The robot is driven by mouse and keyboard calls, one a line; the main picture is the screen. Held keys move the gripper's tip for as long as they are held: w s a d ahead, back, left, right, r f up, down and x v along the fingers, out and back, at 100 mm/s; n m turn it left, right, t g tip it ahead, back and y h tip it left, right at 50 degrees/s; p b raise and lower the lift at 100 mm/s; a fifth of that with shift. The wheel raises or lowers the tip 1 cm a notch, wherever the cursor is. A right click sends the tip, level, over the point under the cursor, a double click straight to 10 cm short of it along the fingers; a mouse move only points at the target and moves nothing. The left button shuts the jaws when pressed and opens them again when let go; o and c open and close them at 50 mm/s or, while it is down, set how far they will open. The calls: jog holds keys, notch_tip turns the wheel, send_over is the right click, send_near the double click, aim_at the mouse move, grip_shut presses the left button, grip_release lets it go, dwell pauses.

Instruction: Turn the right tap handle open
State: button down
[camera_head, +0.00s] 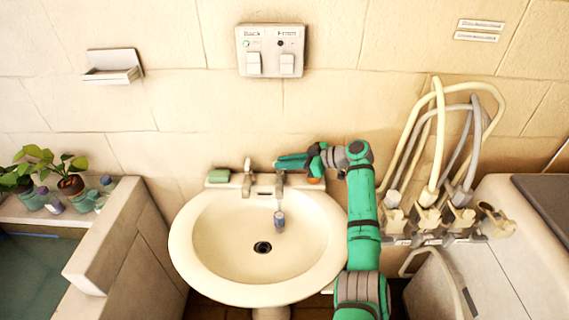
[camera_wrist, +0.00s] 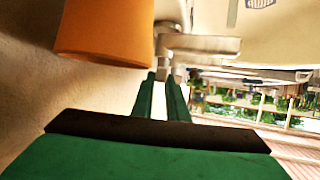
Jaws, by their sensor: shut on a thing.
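The right tap (camera_head: 280,183) stands on the back rim of the cream washbasin (camera_head: 185,250), beside the left tap (camera_head: 247,180). My gripper (camera_head: 280,162) reaches in from the right, its green fingers level with the top of the right tap. In the wrist view the two fingers (camera_wrist: 163,78) are close together and shut on the lower end of the metal tap handle (camera_wrist: 163,60). The metal tap body (camera_wrist: 205,45) extends to the right there. The exact contact is small and partly hidden by the fingers.
An orange cup-like object (camera_wrist: 105,35) is close to the fingers; it shows partly behind my wrist in the head view (camera_head: 315,180). A green sponge-like block (camera_head: 218,175) lies on the rim's left. Hoses (camera_head: 438,140) hang at right.

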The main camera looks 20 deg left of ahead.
jog(key=shift+f+n+g, duration=0.25)
jog(key=shift+n+g, duration=0.25)
jog(key=shift+g, duration=0.1)
jog(key=shift+w, duration=0.1)
jog(key=c, duration=1.7)
grip_release()
jog(key=shift+d, duration=0.1)
jog(key=shift+c, duration=0.2)
jog(key=shift+r, duration=0.1)
jog(key=shift+r, duration=0.5)
jog(key=s+d+r, duration=0.3)
jog(key=s+r, duration=0.9)
jog(key=s, duration=0.1)
jog(key=shift+s+d, duration=0.2)
jog(key=shift+s, duration=0.1)
